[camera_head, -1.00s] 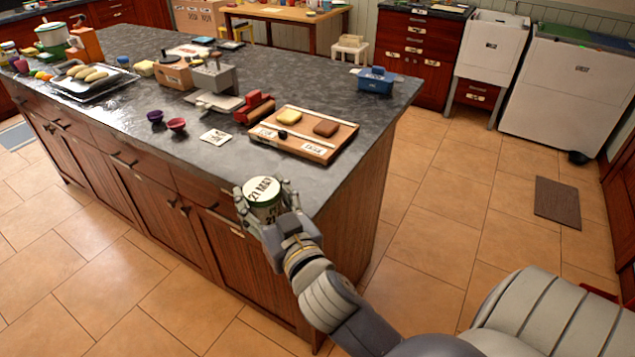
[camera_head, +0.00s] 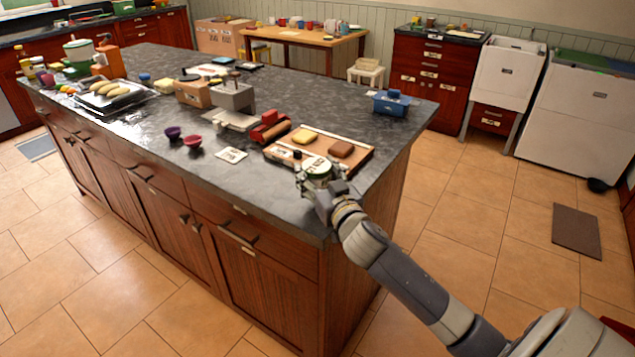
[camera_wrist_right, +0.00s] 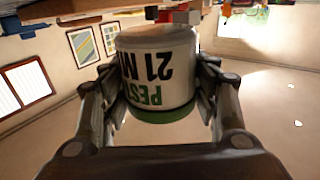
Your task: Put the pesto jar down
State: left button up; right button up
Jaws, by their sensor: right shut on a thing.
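The pesto jar (camera_head: 317,167) is white with a green band and dark lettering. My right gripper (camera_head: 320,178) is shut around it, at the near right corner of the dark stone island top (camera_head: 255,193). In the right wrist view the jar (camera_wrist_right: 158,75) sits between both fingers (camera_wrist_right: 160,100), and its label reads upside down. I cannot tell whether its base touches the counter. My left gripper is not in view.
A wooden board (camera_head: 358,160) with a yellow and a brown block lies just behind the jar. The near counter edge is bare.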

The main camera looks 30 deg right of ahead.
aim_at(317, 185)
jog(key=shift+w+d+f, duration=0.1)
jog(key=shift+d, duration=0.05)
jog(key=shift+f, duration=1.65)
jog(key=shift+f, duration=0.1)
jog(key=o, duration=0.8)
jog(key=shift+f, duration=0.15)
jog(key=shift+c, duration=0.2)
jog(key=o, duration=0.4)
